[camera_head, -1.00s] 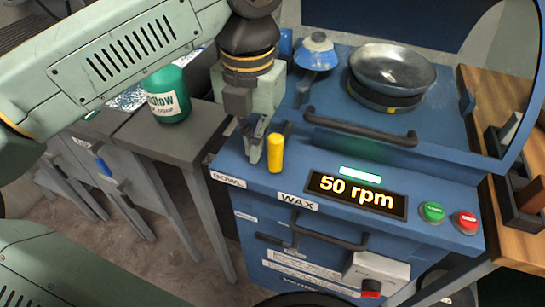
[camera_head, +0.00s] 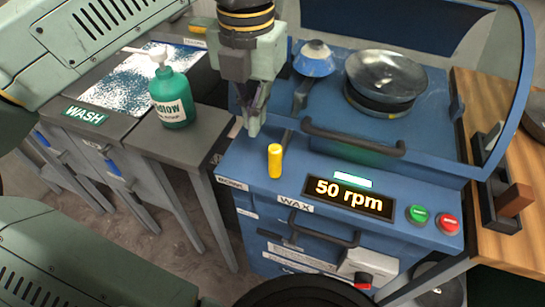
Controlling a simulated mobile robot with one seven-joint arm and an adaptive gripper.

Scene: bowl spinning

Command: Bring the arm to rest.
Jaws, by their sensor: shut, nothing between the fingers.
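My gripper (camera_head: 254,122) hangs from my arm in the upper middle of the head view. It points down, shut and empty, above the left part of the blue machine (camera_head: 330,165). The yellow lever handle (camera_head: 275,161) stands upright on the machine's front, a little right of and below my fingertips. A gap shows between the fingertips and the handle. A metal bowl (camera_head: 385,76) sits on the round spinner at the back of the machine. The display (camera_head: 349,194) reads 50 rpm.
A green bottle (camera_head: 171,95) stands on the grey bench to the left, near a speckled wash surface (camera_head: 130,82). A blue-and-white object (camera_head: 314,60) lies behind my gripper. Green (camera_head: 418,215) and red (camera_head: 448,223) buttons sit at front right. A wooden table (camera_head: 500,150) borders the machine.

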